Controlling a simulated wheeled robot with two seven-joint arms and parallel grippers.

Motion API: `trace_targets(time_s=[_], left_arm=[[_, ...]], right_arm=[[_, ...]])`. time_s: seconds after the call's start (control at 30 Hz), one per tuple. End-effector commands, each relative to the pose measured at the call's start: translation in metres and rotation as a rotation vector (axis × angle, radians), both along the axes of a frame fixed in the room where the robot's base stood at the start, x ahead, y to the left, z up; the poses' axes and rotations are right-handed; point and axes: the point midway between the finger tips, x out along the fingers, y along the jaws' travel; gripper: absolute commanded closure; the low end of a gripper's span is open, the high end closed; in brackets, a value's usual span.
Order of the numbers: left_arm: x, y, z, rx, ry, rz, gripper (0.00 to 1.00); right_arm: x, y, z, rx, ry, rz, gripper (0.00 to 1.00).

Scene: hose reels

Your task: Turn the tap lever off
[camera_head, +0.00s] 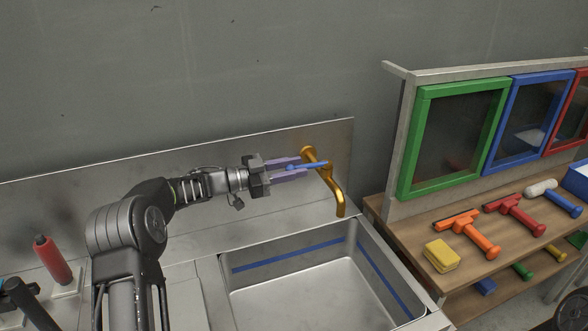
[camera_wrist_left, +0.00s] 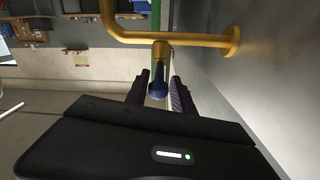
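The brass tap (camera_head: 326,178) comes out of the metal backsplash, and its spout bends down over the sink (camera_head: 310,290). The blue tap lever (camera_head: 315,165) sticks out to the left from the tap's body. My left gripper (camera_head: 301,166) is open, with its two fingers on either side of the lever's blue end. In the left wrist view, the blue lever end (camera_wrist_left: 158,89) is between the two dark fingers (camera_wrist_left: 160,92), with a gap showing on both sides. The brass pipe (camera_wrist_left: 165,38) crosses just beyond the fingertips.
A wooden bench (camera_head: 420,225) on the right holds a yellow sponge (camera_head: 441,255), an orange squeegee (camera_head: 471,236) and a red squeegee (camera_head: 518,214). Framed panels, the nearest green (camera_head: 409,150), stand behind. A red bottle (camera_head: 53,260) is at the left. The sink basin looks empty.

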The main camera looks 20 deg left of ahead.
Motion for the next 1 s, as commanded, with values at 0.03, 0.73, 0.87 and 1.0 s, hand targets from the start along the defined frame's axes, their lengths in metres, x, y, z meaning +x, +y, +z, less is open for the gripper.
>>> trace_targets(time_s=[0.03, 0.73, 0.87, 1.0], left_arm=[[0.000, 0.000, 0.000, 0.000, 0.000, 0.000, 0.66], [-0.032, 0.042, -0.003, 0.001, 0.001, 0.001, 0.65], [-0.043, 0.056, -0.003, 0.000, 0.001, 0.001, 0.65], [-0.048, 0.062, -0.001, 0.001, 0.001, 0.000, 0.65]], right_arm=[[0.000, 0.000, 0.000, 0.000, 0.000, 0.000, 0.64], [0.002, 0.001, -0.017, 0.005, -0.007, 0.002, 0.64], [0.003, 0.001, -0.021, 0.006, -0.009, 0.002, 0.64], [0.003, 0.001, -0.021, 0.007, -0.010, 0.003, 0.64]])
